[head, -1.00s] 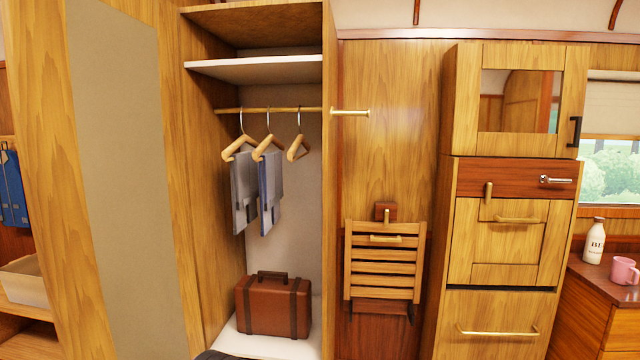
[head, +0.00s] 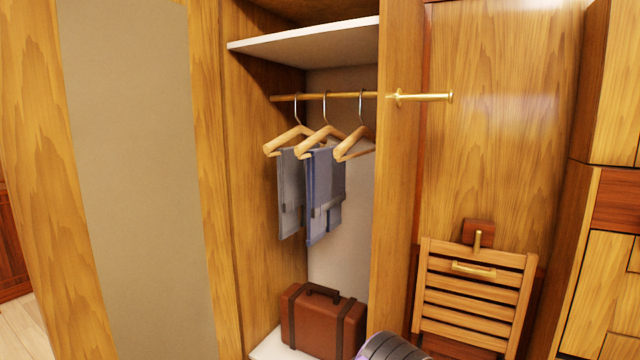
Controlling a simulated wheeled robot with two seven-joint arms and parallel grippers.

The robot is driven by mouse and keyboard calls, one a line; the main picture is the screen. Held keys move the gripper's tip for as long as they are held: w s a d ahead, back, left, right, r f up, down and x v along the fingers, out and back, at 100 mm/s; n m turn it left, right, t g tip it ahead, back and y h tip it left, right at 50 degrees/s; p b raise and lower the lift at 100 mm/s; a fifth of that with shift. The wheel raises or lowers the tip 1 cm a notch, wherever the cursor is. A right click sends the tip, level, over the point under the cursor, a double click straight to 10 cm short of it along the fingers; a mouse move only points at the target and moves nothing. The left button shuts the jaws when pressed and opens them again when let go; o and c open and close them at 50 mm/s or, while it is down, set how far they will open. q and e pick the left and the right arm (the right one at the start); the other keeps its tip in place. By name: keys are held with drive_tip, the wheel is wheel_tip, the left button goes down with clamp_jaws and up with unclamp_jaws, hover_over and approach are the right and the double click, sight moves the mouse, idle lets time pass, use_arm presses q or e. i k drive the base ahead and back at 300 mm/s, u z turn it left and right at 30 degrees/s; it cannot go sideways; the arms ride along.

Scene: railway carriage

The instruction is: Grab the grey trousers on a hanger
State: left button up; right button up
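Grey trousers (head: 289,195) hang folded over the left wooden hanger (head: 287,139) inside the open wardrobe. Blue-grey trousers (head: 319,200) hang beside them on the middle hanger (head: 318,139) and overlap them slightly in the picture. The right hanger (head: 355,146) appears empty. Neither of my grippers is in view. A rounded grey part of mine shows at the bottom edge.
A white shelf (head: 310,47) is above the rail. A brown suitcase (head: 320,322) stands on the wardrobe floor. The right side panel (head: 398,180) bounds the opening. A brass peg (head: 425,97) sticks out to its right, above a folded slatted seat (head: 473,290).

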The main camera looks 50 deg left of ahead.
sight(291, 171)
drive_tip(key=u, duration=0.4)
drive_tip(key=i, duration=0.85)
drive_tip(key=u, duration=0.7)
